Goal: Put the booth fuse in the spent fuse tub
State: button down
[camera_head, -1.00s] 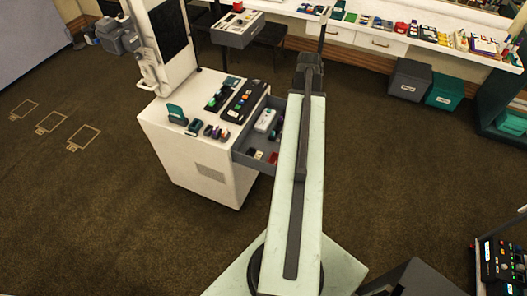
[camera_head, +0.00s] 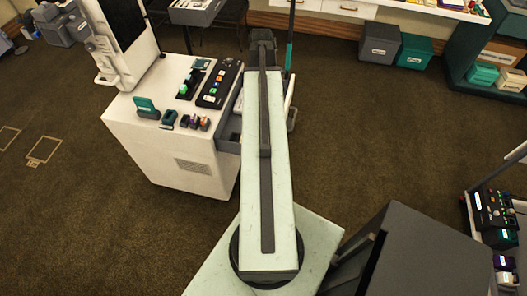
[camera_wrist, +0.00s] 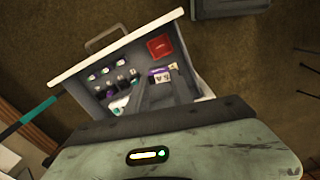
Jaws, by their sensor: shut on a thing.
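My gripper (camera_wrist: 163,84) shows in the wrist view as two dark fingers reaching over an open drawer (camera_wrist: 205,75). It is shut on a small purple-and-white piece (camera_wrist: 160,77) at its fingertips; I cannot tell for sure that this is the booth fuse. A red box-like thing (camera_wrist: 160,46) lies just beyond it in the drawer. Several small dark and purple things (camera_wrist: 108,74) and a white rounded thing (camera_wrist: 119,106) lie to the left. In the head view my arm hides the gripper and most of the drawer. I cannot pick out the spent fuse tub for certain.
A white cabinet (camera_head: 140,155) with a control panel (camera_head: 219,85) stands left of my arm. A grey bin (camera_head: 378,45) and a teal bin (camera_head: 414,51) stand by the far wall. A dark box-like unit (camera_head: 425,255) is close at lower right. Brown floor (camera_head: 350,130) lies clear between.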

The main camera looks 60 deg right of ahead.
notch_tip(320, 180, down, 17)
jog(key=n+b, duration=0.2)
jog(key=b, duration=1.1)
jog(key=shift+a+r, duration=0.15)
notch_tip(320, 180, down, 10)
jog(key=b, duration=1)
jog(key=c, duration=1.4)
grip_release()
notch_tip(320, 180, up, 12)
jog(key=p, duration=1.2)
jog(key=shift+r, duration=0.15)
